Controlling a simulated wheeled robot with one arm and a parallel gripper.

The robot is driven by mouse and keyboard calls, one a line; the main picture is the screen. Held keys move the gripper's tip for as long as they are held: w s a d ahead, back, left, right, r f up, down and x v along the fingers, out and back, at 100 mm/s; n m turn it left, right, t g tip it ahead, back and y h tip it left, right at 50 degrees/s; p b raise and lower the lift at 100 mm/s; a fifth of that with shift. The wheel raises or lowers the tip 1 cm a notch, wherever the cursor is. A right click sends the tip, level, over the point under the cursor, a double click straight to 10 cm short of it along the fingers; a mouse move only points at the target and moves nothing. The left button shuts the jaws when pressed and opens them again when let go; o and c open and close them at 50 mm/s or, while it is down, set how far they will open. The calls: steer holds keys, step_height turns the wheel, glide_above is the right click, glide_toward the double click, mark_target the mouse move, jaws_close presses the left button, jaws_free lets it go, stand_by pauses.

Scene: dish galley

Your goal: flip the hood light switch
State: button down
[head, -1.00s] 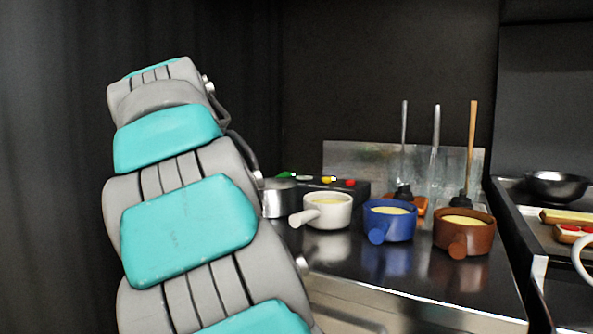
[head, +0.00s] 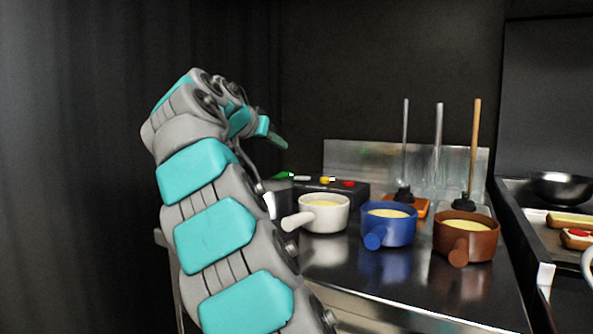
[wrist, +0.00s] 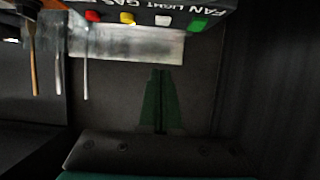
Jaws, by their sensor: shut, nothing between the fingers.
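A black switch box (head: 330,192) stands at the back of the steel counter, with a row of coloured switches on top. In the wrist view the box (wrist: 150,14) appears upside down, with FAN by the green switch (wrist: 198,24), LIGHT by the white switch (wrist: 163,20) and GAS by the yellow switch (wrist: 127,18). A red switch (wrist: 93,16) is beside them. My gripper (head: 284,145) has dark green fingers, shut and empty, above the green end of the box. In the wrist view its fingertips (wrist: 160,72) point toward the box without visible contact.
White (head: 325,214), blue (head: 388,230) and brown (head: 467,241) handled pots stand in front of the box. Several upright rods rise behind them near a steel backsplash (head: 362,157). A metal pot is partly hidden by my arm. A food tray and bowl (head: 560,186) are at right.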

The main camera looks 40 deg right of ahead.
steer(key=shift+d, duration=0.1)
steer(key=p, duration=0.1)
glide_above(296, 183)
steer(key=f, duration=0.3)
steer(key=shift+w+d+f, duration=0.25)
steer(key=shift+d+f, duration=0.1)
steer(key=shift+d, duration=0.05)
steer(key=shift+a+f, duration=0.15)
steer(key=shift+f, duration=0.3)
steer(key=shift+a+f, duration=0.15)
steer(key=shift+f, duration=1.4)
steer(key=shift+s, duration=0.1)
